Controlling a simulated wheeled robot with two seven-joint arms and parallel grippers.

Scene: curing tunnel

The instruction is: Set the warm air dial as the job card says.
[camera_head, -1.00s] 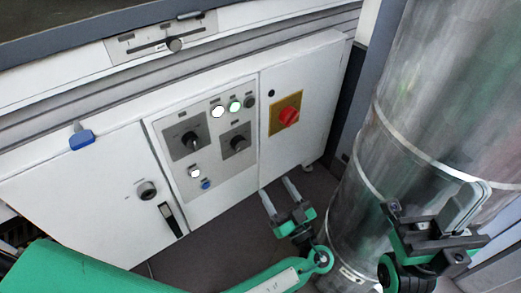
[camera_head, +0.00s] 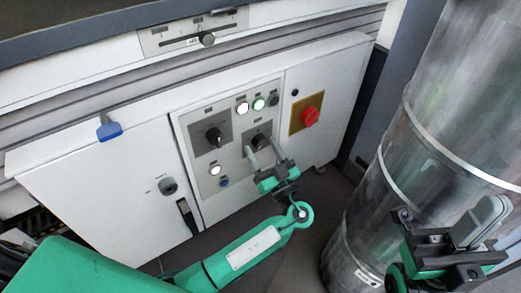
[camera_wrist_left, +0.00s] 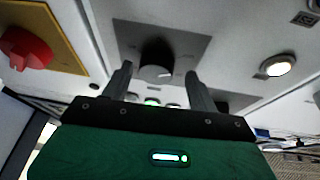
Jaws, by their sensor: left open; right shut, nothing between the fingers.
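Two black dials sit on grey plates on the white control panel: the left dial (camera_head: 213,137) and the right dial (camera_head: 260,140). Their labels are too small to read, so I cannot tell which is for warm air. No job card is recognisable. My left gripper (camera_head: 263,146) is open, its fingers pointing at the right dial. In the left wrist view a dial (camera_wrist_left: 155,66) with a white pointer mark shows between the fingertips (camera_wrist_left: 158,74); I cannot tell whether they touch it. My right gripper (camera_head: 488,212) is shut and empty, at the right.
A red rotary switch (camera_head: 310,116) on a yellow plate is right of the dials; it also shows in the left wrist view (camera_wrist_left: 25,48). Lit buttons (camera_head: 243,108) are above. A large metal duct (camera_head: 425,145) stands at the right. A slider (camera_head: 207,39) is above the cabinet.

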